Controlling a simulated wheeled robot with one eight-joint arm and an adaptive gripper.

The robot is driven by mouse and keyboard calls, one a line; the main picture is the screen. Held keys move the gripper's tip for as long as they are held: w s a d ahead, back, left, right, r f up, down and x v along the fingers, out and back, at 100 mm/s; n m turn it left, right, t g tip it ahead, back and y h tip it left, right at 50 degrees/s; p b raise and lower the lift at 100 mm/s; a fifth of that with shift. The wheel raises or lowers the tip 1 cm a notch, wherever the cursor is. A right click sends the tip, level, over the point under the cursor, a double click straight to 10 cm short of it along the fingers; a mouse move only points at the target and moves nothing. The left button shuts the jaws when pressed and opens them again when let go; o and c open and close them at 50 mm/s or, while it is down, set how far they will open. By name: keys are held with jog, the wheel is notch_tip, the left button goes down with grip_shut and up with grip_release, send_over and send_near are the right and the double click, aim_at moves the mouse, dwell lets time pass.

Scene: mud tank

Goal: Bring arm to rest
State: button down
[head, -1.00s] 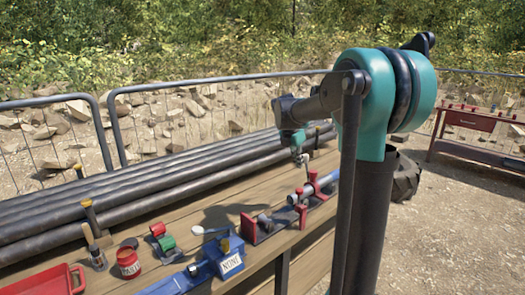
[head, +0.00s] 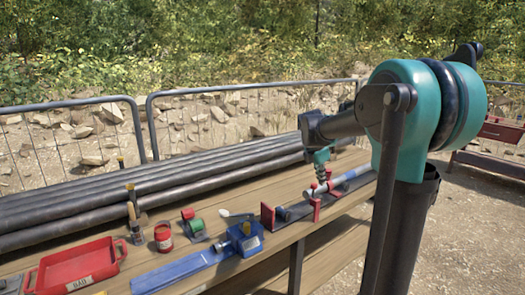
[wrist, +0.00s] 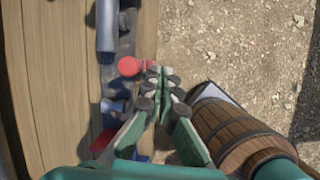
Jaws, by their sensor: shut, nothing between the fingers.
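My arm (head: 420,120), with a teal shoulder and a dark forearm, stands at the right of the head view. It is bent, with its forearm reaching left over the bench. My gripper (head: 322,180) hangs below the forearm near the red clamp holding a grey pipe, small and partly lost against it. In the wrist view, my gripper's green fingers (wrist: 163,85) are drawn together at the tips with nothing held. They show over the bench edge, near a round red knob (wrist: 129,66); I cannot tell whether they touch anything.
The wooden bench (head: 190,262) carries a red tray (head: 75,268), a blue box (head: 243,240), a red jar (head: 163,237) and the clamped pipe (head: 355,180). Dark pipes (head: 170,180) lie along its back. A wooden barrel (wrist: 235,130) is beside the bench edge.

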jog(key=s+a+f+m+y, duration=0.1)
jog(key=s+f+m, duration=0.5)
jog(key=s, duration=0.3)
jog(key=s+a+f+m+t+y, duration=0.1)
jog(key=s+f+m, duration=0.5)
jog(key=s+m, duration=0.3)
jog(key=s+a+f+m+y, duration=0.1)
jog(key=s+f+m, duration=0.5)
jog(key=s+m, duration=0.2)
jog(key=shift+s+f+t, duration=0.3)
jog(key=shift+s+f, duration=0.1)
jog(key=shift+s, duration=0.85)
jog(key=shift+a, duration=0.1)
